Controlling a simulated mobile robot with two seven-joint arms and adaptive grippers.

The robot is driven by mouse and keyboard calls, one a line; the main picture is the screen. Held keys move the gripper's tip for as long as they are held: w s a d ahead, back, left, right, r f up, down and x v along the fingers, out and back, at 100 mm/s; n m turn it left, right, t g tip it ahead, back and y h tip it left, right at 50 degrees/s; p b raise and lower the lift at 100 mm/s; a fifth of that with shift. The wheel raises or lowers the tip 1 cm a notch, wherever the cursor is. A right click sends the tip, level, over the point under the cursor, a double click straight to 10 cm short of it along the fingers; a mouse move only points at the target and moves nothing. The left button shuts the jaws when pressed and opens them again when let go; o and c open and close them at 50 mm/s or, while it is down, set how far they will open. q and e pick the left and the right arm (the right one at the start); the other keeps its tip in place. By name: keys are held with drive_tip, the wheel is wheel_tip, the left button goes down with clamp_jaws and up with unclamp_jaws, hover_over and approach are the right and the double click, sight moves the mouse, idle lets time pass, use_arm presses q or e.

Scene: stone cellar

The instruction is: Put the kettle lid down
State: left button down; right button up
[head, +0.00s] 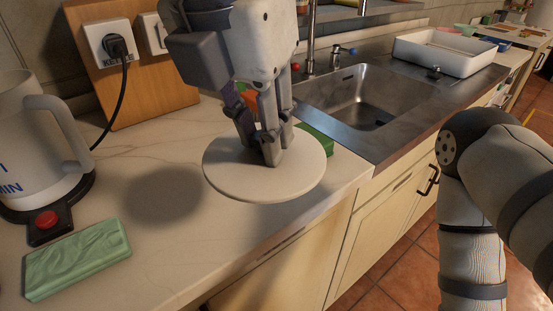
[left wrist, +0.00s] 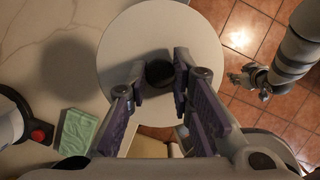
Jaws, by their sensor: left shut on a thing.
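The kettle lid (head: 225,180) is a pale, flat, round disc with a dark knob at its centre. My left gripper (head: 270,150) is shut on this knob, above the middle of the lid. The lid is about level, with a round shadow on the counter to its left, so it appears held above the surface. The lid (left wrist: 130,40) fills the middle of the left wrist view, with the fingers on both sides of the knob. The white kettle (head: 35,150) stands at the left; its top is cut off. My right gripper (left wrist: 252,82) is small in the left wrist view, its fingers unclear.
A green block (head: 78,258) lies at the front left, near the kettle's dark base with a red button (head: 46,220). Another green item (head: 316,138) shows behind the lid. The sink (head: 355,95) and white tray (head: 445,52) are to the right. The counter's front edge is close.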

use_arm(q)
drive_tip(key=w+f, duration=0.3)
drive_tip(key=w, duration=0.1)
drive_tip(key=w+f, duration=0.3)
drive_tip(key=w, duration=0.2)
drive_tip(key=w+f+b, duration=0.1)
drive_tip(key=w+f, duration=0.3)
drive_tip(key=shift+w+d, duration=0.1)
drive_tip(key=shift+w, duration=0.1)
drive_tip(key=x, duration=0.3)
drive_tip(key=shift+s+a, duration=0.1)
drive_tip(key=shift+a, duration=0.15)
drive_tip(key=shift+f, duration=0.15)
use_arm(e)
drive_tip(key=shift+s+f+g, duration=0.4)
drive_tip(key=shift+s+f, duration=0.35)
use_arm(q)
drive_tip(key=shift+f, duration=0.2)
drive_tip(key=c, duration=1.4)
unclamp_jaws()
drive_tip(key=shift+r, duration=0.1)
